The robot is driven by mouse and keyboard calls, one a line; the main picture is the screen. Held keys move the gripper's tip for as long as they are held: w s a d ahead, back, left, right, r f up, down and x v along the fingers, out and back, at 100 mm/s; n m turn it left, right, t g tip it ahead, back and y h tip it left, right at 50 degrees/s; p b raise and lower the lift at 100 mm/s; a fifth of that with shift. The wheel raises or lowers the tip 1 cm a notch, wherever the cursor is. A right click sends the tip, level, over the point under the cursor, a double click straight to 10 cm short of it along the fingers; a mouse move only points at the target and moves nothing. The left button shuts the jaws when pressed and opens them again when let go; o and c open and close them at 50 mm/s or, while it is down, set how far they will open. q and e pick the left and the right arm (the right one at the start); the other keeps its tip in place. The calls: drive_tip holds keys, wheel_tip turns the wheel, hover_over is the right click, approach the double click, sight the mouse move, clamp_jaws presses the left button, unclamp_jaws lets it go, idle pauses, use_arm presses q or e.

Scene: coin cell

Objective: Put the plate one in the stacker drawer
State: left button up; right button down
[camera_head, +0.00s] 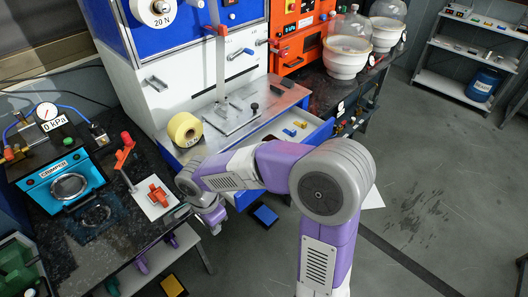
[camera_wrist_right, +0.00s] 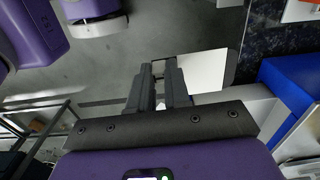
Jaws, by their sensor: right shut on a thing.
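My right gripper (camera_head: 213,222) is low at the bench's right edge, left of and below the open drawer in the head view. Its fingers are mostly hidden there. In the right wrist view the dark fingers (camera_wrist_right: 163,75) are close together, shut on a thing. A pale flat plate (camera_wrist_right: 207,70) shows at the fingertips and sticks out to the right; I take it as plate one, but its label does not show. The open drawer (camera_head: 322,132) has a blue front and holds small yellow and blue pieces. My left gripper is in neither view.
A yellow tape roll (camera_head: 185,130) and a steel press stand (camera_head: 230,118) sit above and left of the drawer. The grey floor at right is open.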

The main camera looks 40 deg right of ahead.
drive_tip(key=b, duration=0.2)
hover_over(230, 193)
drive_tip(key=shift+s+d+f, duration=0.1)
drive_tip(key=shift+f, duration=0.8)
drive_tip(key=shift+f+b, duration=1.15)
drive_tip(key=shift+f, duration=1.4)
drive_tip(key=shift+f, duration=0.15)
drive_tip(key=c, duration=1.1)
unclamp_jaws()
